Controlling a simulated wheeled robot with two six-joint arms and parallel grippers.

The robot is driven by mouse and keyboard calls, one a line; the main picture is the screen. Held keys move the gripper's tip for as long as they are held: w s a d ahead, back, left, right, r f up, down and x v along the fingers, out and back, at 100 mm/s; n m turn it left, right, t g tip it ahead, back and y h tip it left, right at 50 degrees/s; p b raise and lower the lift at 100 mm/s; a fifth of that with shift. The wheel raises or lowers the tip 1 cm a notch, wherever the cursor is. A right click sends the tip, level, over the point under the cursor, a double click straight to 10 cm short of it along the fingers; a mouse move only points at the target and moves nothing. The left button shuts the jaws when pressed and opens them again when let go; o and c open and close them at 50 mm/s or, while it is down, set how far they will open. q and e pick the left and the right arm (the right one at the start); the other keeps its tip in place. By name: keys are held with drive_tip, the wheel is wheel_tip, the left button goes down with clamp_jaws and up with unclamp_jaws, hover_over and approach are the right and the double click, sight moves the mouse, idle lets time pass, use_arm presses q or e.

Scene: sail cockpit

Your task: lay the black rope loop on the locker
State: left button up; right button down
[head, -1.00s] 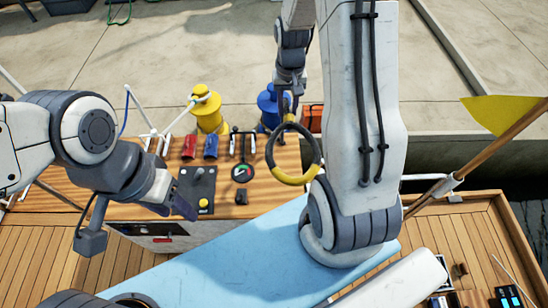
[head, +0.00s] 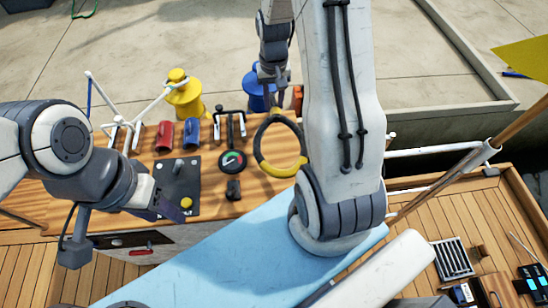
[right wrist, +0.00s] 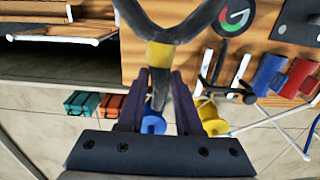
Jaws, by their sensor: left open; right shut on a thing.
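The black rope loop (head: 265,133), with yellow bands, hangs from my right gripper (head: 274,105) in the head view. It shows over the right end of the wooden-topped counter, which seems to be the locker (head: 215,208). I cannot tell whether its lower edge touches the wood. My left gripper (head: 172,207) is open and empty over the counter's front left, beside a black control panel (head: 175,178).
The counter carries red and blue cylinders (head: 164,135), a round gauge (head: 232,160) and black levers (head: 231,125). A yellow bollard (head: 184,100) and a blue bollard (head: 252,97) stand behind. A blue cushion (head: 220,255) lies in front. A slanted pole (head: 510,135) is at right.

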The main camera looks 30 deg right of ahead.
wheel_tip(320, 180, down, 3)
drive_tip(key=shift+f+b, duration=0.1)
drive_tip(key=shift+b, duration=0.8)
drive_tip(key=p, duration=0.2)
drive_tip(key=shift+a+r+p, duration=0.1)
drive_tip(key=shift+r+p, duration=0.2)
hover_over(274, 137)
wheel_tip(274, 137, down, 6)
drive_tip(key=shift+w+r+b, duration=0.1)
drive_tip(key=shift+b, duration=0.25)
use_arm(q)
drive_tip(key=shift+f, duration=0.85)
use_arm(e)
drive_tip(key=shift+f, duration=2.35)
use_arm(q)
drive_tip(key=shift+b, duration=0.3)
use_arm(e)
drive_tip(key=shift+f, duration=0.1)
drive_tip(key=c, duration=0.6)
unclamp_jaws()
use_arm(q)
drive_tip(key=shift+f, duration=0.1)
